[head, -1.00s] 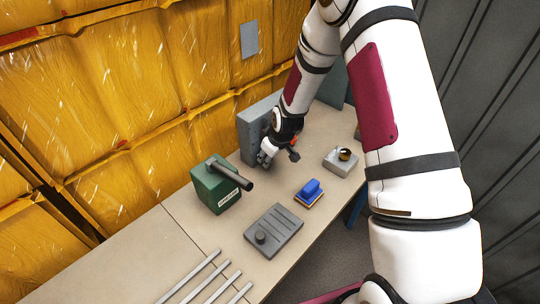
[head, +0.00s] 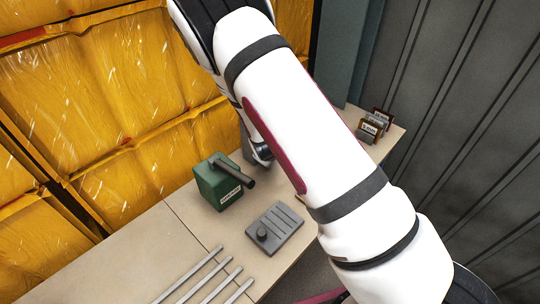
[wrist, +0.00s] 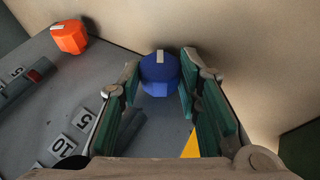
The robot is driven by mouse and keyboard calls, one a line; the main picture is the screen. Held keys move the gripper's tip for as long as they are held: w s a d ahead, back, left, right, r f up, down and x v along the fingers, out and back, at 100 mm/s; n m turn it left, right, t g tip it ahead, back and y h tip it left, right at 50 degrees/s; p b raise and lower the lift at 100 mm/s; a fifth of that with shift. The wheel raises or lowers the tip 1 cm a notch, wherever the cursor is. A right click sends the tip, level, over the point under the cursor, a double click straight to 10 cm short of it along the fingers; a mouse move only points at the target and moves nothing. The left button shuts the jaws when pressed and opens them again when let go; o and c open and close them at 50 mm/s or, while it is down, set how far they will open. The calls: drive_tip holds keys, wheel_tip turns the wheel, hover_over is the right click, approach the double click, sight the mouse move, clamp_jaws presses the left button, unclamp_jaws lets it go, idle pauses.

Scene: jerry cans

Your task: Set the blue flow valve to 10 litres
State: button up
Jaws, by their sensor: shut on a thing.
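The blue valve knob (wrist: 160,72) shows in the wrist view on a grey panel (wrist: 140,50), with a pale mark on its top edge. My gripper (wrist: 160,80) has its green-padded fingers on either side of the knob and is shut on it. In the head view my arm hides the knob and most of the gripper.
An orange knob (wrist: 70,36) sits on the same panel at upper left, beside a grey lever-like part (wrist: 22,82). A yellow wall (head: 90,120) rises behind.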

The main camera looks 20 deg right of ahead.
idle(0.5)
drive_tip(key=o, duration=0.9)
drive_tip(key=shift+c, duration=0.2)
drive_tip(key=v, duration=1.2)
drive_tip(key=shift+f, duration=0.1)
